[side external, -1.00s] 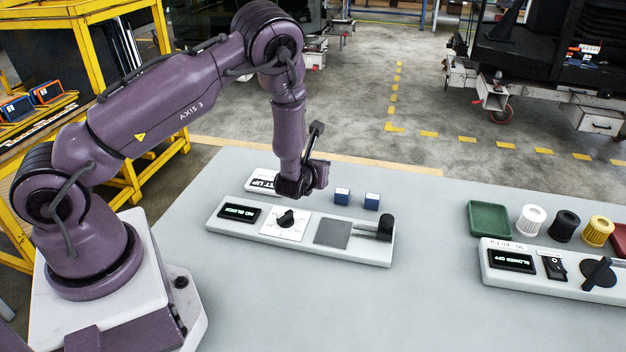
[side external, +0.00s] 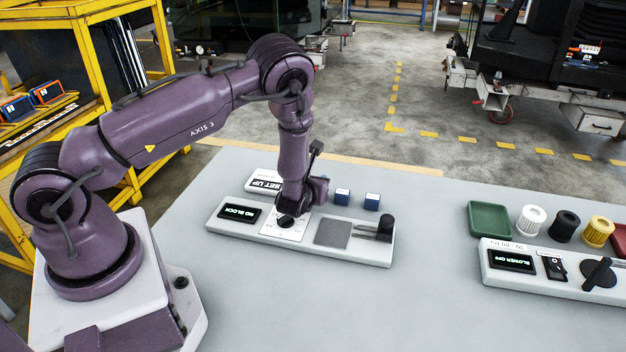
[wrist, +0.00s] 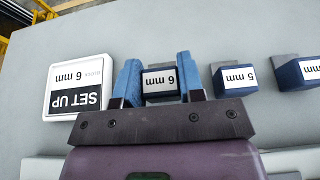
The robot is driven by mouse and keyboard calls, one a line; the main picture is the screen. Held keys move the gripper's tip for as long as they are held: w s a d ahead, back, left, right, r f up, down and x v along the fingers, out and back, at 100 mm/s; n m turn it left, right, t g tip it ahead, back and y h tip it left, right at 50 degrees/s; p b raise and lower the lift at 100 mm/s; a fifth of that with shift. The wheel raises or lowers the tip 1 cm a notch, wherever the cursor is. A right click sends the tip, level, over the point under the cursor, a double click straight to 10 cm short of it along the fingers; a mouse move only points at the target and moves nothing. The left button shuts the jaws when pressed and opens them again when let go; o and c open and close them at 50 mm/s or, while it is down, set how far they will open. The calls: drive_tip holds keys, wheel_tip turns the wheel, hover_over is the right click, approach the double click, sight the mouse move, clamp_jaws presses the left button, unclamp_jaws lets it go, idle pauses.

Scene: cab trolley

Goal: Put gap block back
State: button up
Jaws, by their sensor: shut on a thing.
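Three blue gap blocks with white labels stand in a row. In the wrist view, the "6 mm" block (wrist: 160,84) sits between the two blue fingers of my gripper (wrist: 158,72), which is shut on it. Its base is hidden, so I cannot tell whether it touches the table. To its right are the "5 mm" block (wrist: 234,80) and another block (wrist: 300,74), cut off by the frame edge. In the side view, my gripper (side external: 316,192) is low behind the console (side external: 230,227), left of the two free blocks (side external: 342,196) (side external: 372,201); the held block is hidden.
A "SET UP" sign reading 6 mm (wrist: 78,85) lies left of my gripper. The console has a "NO BLOCK" display (side external: 240,213), a dial (side external: 286,221), a grey pad (side external: 332,233) and a black lever (side external: 386,226). A second console (side external: 545,268) stands right. Bare table lies between.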

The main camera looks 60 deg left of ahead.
drive_tip(key=o, duration=1)
